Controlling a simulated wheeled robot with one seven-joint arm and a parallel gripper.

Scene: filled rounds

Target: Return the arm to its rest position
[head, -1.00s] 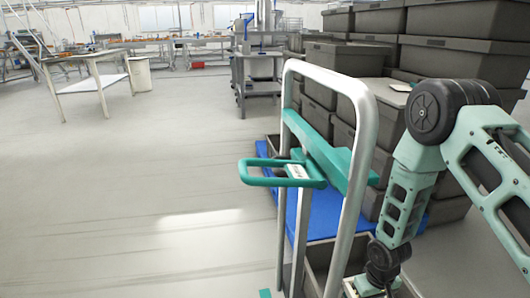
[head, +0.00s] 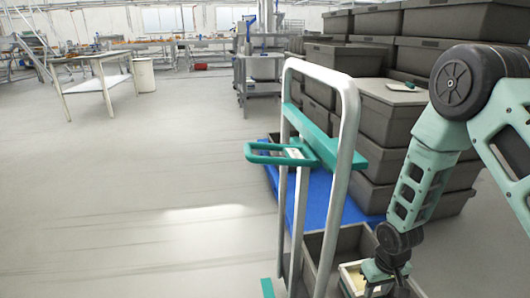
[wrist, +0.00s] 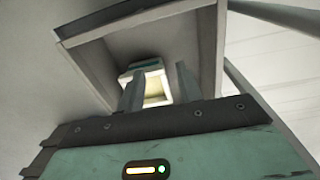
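My gripper (head: 376,290) is at the bottom right of the head view, low at the grey crate on the trolley. In the wrist view its two fingers (wrist: 158,90) stand apart with nothing clearly held between them. A small cream box (wrist: 154,88) with a yellowish inside shows beyond the fingers, within the grey crate (wrist: 85,62). The box also shows in the head view (head: 350,277), partly hidden by my gripper. My arm is bent, its elbow high at the right and its forearm reaching down.
The trolley's metal handle frame (head: 349,130) with a teal handle (head: 262,153) stands just left of my arm. Stacked grey lidded crates (head: 390,122) fill the right on a blue base (head: 318,200). Open floor (head: 150,200) lies to the left, with tables (head: 98,85) further back.

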